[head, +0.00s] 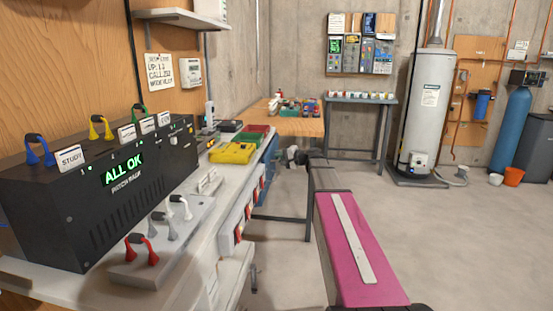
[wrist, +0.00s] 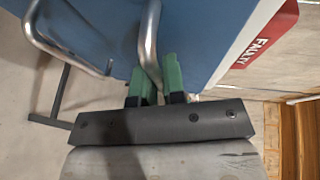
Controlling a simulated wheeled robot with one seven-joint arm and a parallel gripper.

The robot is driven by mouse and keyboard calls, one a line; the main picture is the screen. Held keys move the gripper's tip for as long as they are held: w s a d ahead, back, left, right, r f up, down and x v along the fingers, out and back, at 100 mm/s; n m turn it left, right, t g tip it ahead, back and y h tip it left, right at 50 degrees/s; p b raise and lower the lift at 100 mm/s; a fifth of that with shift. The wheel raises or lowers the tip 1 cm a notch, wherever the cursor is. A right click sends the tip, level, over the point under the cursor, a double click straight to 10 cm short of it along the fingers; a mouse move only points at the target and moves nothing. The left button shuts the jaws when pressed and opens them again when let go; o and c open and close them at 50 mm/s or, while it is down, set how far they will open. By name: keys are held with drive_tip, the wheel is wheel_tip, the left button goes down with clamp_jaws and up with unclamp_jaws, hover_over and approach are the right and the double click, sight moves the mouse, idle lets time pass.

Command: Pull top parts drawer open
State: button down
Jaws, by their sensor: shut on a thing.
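A blue drawer front (wrist: 105,35) with a curved metal handle (wrist: 150,45) fills the upper part of the wrist view. My gripper (wrist: 158,85) has its green fingers shut on this handle, one on each side. A second metal handle (wrist: 60,45) shows at the left of the same view. In the head view, my gripper (head: 297,157) is small and dark at the far end of my arm, beside blue drawer fronts (head: 269,168) under the bench. I cannot tell from these views how far the drawer is open.
A red "FAULTY" label (wrist: 268,35) is beside the blue front. The bench (head: 190,250) along the left carries a black patch rack (head: 110,195) and a yellow case (head: 232,153). A wooden table (head: 290,125) stands beyond. The floor (head: 460,230) to the right is clear.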

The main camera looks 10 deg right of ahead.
drive_tip(key=s+d, duration=0.3)
drive_tip(key=d, duration=0.8)
drive_tip(key=s+d, duration=0.4)
drive_tip(key=d, duration=0.8)
drive_tip(key=shift+s+d, duration=0.15)
drive_tip(key=shift+s, duration=0.15)
drive_tip(key=c, duration=1.5)
unclamp_jaws()
drive_tip(key=shift+d, duration=0.1)
drive_tip(key=v, duration=1)
drive_tip(key=shift+s+d+r, duration=0.1)
drive_tip(key=shift+s+d, duration=0.1)
drive_tip(key=shift+s, duration=0.1)
